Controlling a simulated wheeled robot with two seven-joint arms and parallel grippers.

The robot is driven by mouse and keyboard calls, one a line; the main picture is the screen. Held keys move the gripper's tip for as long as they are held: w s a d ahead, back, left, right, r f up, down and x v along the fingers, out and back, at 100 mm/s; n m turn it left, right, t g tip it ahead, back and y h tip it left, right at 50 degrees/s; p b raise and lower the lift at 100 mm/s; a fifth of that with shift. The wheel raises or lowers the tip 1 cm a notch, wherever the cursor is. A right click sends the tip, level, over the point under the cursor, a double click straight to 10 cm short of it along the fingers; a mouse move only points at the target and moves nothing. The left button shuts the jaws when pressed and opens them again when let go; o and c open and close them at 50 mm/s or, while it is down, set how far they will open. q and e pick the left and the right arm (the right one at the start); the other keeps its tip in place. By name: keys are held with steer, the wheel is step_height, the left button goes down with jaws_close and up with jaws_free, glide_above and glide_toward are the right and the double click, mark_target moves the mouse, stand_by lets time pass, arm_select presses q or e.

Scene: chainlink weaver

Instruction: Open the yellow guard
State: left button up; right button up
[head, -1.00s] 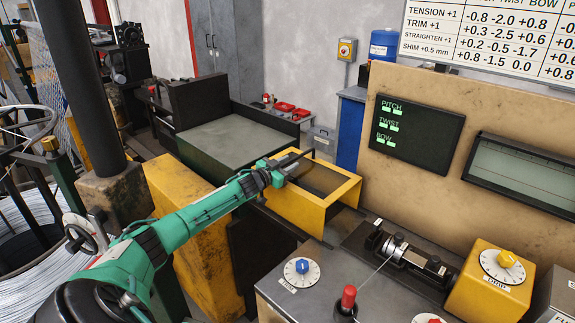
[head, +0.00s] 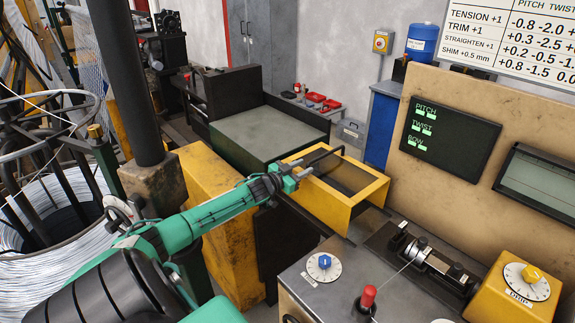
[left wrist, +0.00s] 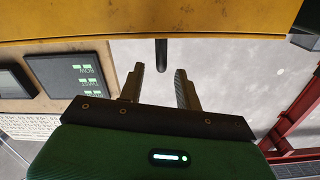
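The yellow guard (head: 368,200) is a yellow frame with a dark panel inside. It sits at the left end of the machine, beside the grey-topped block. A black bar handle (head: 327,155) runs along its upper far side. My left gripper (head: 304,173) is at the guard's left edge, close to the handle. In the left wrist view, the two fingers of my left gripper (left wrist: 160,88) are apart with nothing between them. The dark end of the handle (left wrist: 161,55) shows just beyond the fingertips, under the yellow guard (left wrist: 150,22). My right gripper is not in view.
The machine top holds a blue-knob dial (head: 324,264), a red-topped lever (head: 368,297) and a clamp fixture (head: 430,262). A dark display (head: 450,137) stands behind. A dark post (head: 141,100) and a wire coil (head: 45,235) stand near my left arm.

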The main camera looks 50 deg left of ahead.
arm_select(q)
steer(key=s+p, duration=0.3)
steer(key=s, duration=0.3)
steer(key=shift+s+p, duration=0.15)
steer(key=shift+p, duration=0.15)
steer(key=shift+a, duration=0.1)
stand_by(0.3)
